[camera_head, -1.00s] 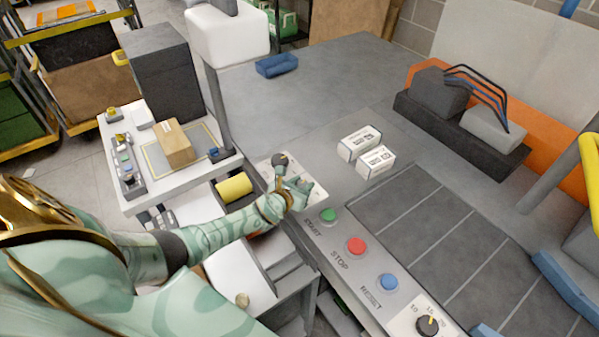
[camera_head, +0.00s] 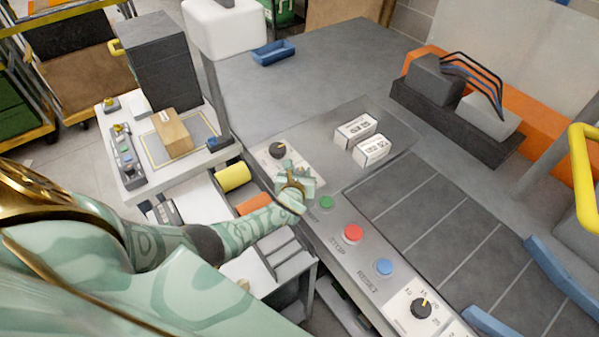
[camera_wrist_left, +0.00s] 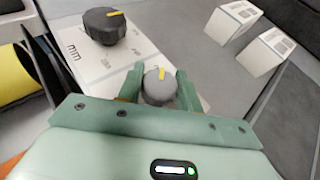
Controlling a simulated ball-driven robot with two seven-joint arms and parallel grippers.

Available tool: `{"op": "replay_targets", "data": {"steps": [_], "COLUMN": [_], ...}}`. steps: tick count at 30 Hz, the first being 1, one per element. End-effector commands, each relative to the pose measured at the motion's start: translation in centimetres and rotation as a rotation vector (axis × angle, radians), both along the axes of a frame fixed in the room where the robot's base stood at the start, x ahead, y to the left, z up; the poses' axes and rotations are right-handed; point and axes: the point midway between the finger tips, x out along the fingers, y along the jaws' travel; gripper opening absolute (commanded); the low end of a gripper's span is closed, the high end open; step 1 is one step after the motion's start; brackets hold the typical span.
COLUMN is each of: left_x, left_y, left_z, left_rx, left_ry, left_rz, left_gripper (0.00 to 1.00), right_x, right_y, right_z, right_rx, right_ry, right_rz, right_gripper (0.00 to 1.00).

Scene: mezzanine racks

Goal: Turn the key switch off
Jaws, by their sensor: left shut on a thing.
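A small round grey knob with a yellow mark, which I take for the key switch (camera_wrist_left: 158,88), sits on the white panel plate (camera_wrist_left: 135,62). In the left wrist view its mark points up, away from my palm. My left gripper (camera_wrist_left: 160,82) is shut on it, one green finger on each side. In the head view my left gripper (camera_head: 290,172) is over the panel by the green START button (camera_head: 326,202) and hides the grey knob. A larger black dial (camera_head: 278,150) with a yellow pointer is just beyond my fingers, and also shows in the left wrist view (camera_wrist_left: 103,26). My right gripper is not in view.
The red STOP button (camera_head: 353,232), blue RESET button (camera_head: 384,266) and another black dial (camera_head: 421,310) line the panel toward lower right. Two white boxes (camera_head: 355,132) stand right of my gripper. A grey post (camera_head: 217,105) rises behind. The grey tabletop (camera_head: 320,75) is mostly clear.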

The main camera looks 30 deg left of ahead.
Motion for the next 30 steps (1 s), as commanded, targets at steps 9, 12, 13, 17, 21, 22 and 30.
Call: {"op": "replay_targets", "data": {"steps": [9, 12, 13, 17, 21, 22, 30], "left_x": [0.1, 0.0, 0.0, -0.1, -1.4, -1.9, -8.1], "left_y": [0.0, 0.0, 0.0, -0.1, -0.6, -0.9, -3.5], "left_z": [0.1, 0.1, 0.0, 0.1, 1.0, 1.3, 4.1], "left_rx": [-0.001, 0.000, 0.000, 0.000, -0.001, -0.001, -0.002], "left_ry": [-0.001, -0.001, -0.001, 0.000, 0.001, 0.001, 0.000], "left_rz": [-0.001, -0.001, -0.001, -0.001, -0.003, -0.003, -0.002], "left_gripper": [0.57, 0.57, 0.57, 0.57, 0.57, 0.57, 0.57], "right_x": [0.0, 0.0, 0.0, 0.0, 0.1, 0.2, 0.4], "right_y": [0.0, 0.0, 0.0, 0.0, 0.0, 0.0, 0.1], "right_z": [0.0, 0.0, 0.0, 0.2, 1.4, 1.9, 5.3], "right_rx": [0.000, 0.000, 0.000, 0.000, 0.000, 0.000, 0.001], "right_ry": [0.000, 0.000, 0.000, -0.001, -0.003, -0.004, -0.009], "right_rz": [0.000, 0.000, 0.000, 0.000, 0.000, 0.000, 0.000], "right_gripper": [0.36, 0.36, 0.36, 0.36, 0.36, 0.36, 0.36]}}
